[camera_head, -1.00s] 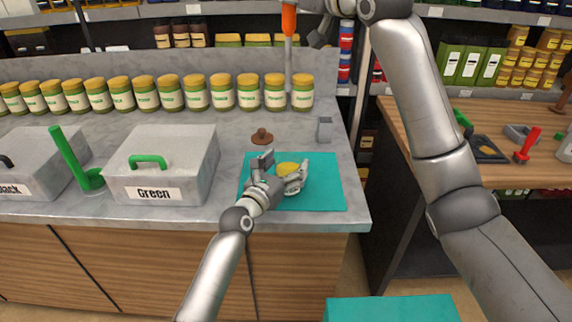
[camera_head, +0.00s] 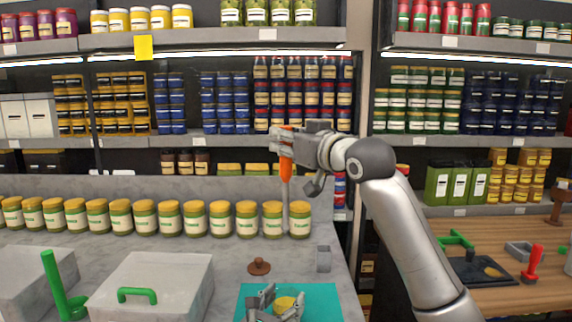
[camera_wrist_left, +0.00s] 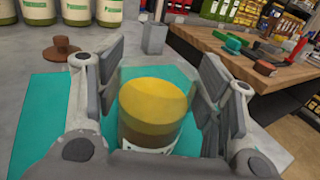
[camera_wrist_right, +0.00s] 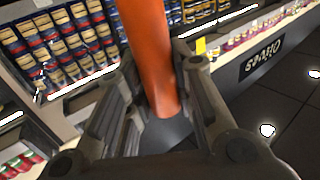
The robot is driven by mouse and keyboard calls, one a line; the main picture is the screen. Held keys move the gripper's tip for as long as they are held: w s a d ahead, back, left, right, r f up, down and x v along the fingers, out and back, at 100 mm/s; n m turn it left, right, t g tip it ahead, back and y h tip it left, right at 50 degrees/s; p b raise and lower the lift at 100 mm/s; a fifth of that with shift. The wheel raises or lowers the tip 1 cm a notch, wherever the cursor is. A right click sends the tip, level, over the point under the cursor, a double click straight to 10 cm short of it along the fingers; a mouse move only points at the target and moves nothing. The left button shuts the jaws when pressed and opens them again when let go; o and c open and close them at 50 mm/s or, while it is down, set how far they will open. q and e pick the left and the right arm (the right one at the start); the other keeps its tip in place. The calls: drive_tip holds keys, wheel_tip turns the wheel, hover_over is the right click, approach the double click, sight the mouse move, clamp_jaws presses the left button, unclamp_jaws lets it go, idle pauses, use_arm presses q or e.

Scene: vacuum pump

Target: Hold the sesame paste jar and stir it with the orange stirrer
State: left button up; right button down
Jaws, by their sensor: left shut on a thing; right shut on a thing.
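The sesame paste jar (camera_head: 286,304), yellow on top, stands on the teal mat (camera_head: 322,296) at the counter's front. It also shows in the left wrist view (camera_wrist_left: 155,105). My left gripper (camera_head: 281,300) is shut around the jar, one finger on each side. The orange stirrer (camera_head: 286,167) hangs upright from my right gripper (camera_head: 284,142), which is shut on its orange handle, also seen in the right wrist view (camera_wrist_right: 153,60). Its grey shaft points down, well above and behind the jar. The shaft's lower end appears in front of the jar row.
A row of yellow-lidded jars (camera_head: 170,218) lines the counter's back. A brown knobbed lid (camera_head: 259,267) and a small grey holder (camera_head: 323,258) sit behind the mat. A grey box with a green handle (camera_head: 150,290) and a green upright tool (camera_head: 55,285) are at left.

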sight(287, 204)
drive_tip(key=f, duration=1.4)
drive_tip(key=shift+s+f, duration=0.1)
drive_tip(key=shift+s, duration=0.1)
wheel_tip(287, 204, down, 11)
idle(0.5)
drive_tip(key=shift+a, duration=0.75)
drive_tip(key=shift+s+d, duration=0.75)
drive_tip(key=shift+d, duration=0.1)
